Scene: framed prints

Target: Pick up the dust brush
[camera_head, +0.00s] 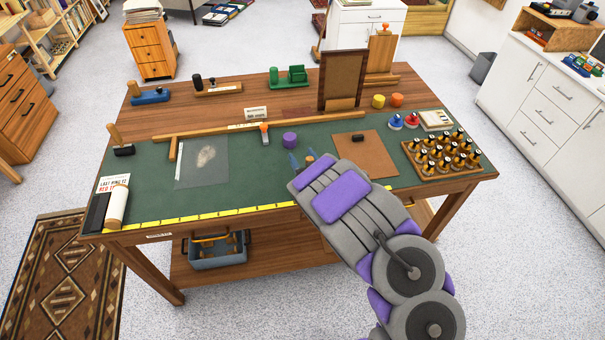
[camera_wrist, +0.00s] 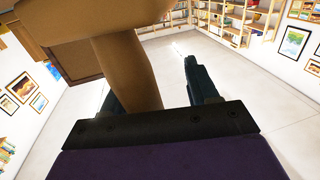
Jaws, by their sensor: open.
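My gripper (camera_head: 302,160) is low over the front middle of the green-topped table, with its arm covering what lies behind it. In the wrist view, its dark fingers (camera_wrist: 155,95) are apart. A tan wooden handle-like piece (camera_wrist: 128,70) fills much of the space between them, nearer the left finger, and widens into a tan block at the top. This may be the dust brush, but I cannot tell for sure. In the head view, only a small brown tip (camera_head: 310,155) shows beside the fingertip. Contact with the fingers cannot be told.
A purple cylinder (camera_head: 290,140) and a small orange-topped tool (camera_head: 265,134) stand just behind my gripper. An upright frame (camera_head: 342,80) stands behind.

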